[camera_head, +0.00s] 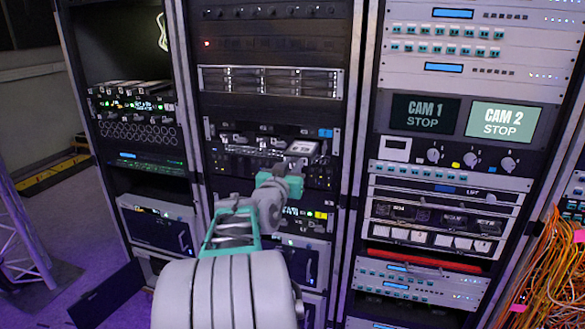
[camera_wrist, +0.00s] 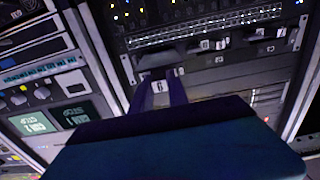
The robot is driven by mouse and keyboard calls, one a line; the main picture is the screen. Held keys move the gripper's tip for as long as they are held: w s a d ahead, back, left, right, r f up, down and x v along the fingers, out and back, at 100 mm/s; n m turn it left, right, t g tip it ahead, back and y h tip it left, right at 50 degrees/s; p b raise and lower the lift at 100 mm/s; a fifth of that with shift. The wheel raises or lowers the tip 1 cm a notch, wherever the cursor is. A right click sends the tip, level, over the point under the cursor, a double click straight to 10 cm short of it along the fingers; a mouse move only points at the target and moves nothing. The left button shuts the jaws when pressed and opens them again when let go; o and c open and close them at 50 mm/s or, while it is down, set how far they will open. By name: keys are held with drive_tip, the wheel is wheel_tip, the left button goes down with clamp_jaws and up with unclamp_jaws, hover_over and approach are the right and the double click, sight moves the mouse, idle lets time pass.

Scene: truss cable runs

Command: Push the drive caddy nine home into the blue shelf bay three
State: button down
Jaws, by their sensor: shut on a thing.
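My gripper (camera_wrist: 160,90) shows in the wrist view, its two dark fingers shut on the drive caddy (camera_wrist: 158,86). The caddy's white label looks like a 6; this view is upside down, so it reads as a nine. In the head view a pale-topped box, seemingly this caddy (camera_head: 302,147), sticks out at the right end of the blue-tagged shelf (camera_head: 325,133) in the middle rack. My gripper's fingers cannot be made out there, beyond my teal wrist. How deep the caddy sits and its bay number cannot be read.
Other labelled caddies (camera_wrist: 205,44) sit in the same row. A yellow-tagged unit (camera_head: 320,215) is lower in the middle rack. The right rack (camera_head: 440,180) carries the CAM screens. Orange cables (camera_head: 550,270) hang at far right. Purple floor shows at left.

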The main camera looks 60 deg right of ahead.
sight(296, 158)
drive_tip(key=shift+d+r, duration=0.1)
drive_tip(key=shift+d, duration=0.1)
drive_tip(key=shift+w+d, duration=0.2)
drive_tip(key=shift+d, duration=1.1)
drive_tip(key=shift+b, duration=0.7)
drive_tip(key=shift+w+d, duration=0.15)
drive_tip(key=shift+d, duration=0.55)
drive_tip(key=shift+w+d, duration=0.1)
drive_tip(key=shift+d, duration=0.6)
drive_tip(key=shift+b, duration=0.4)
drive_tip(key=shift+d, duration=0.1)
drive_tip(key=shift+w+d+p, duration=0.25)
drive_tip(key=shift+d, duration=1.25)
drive_tip(key=shift+w+d+p, duration=0.2)
drive_tip(key=shift+d, duration=1.25)
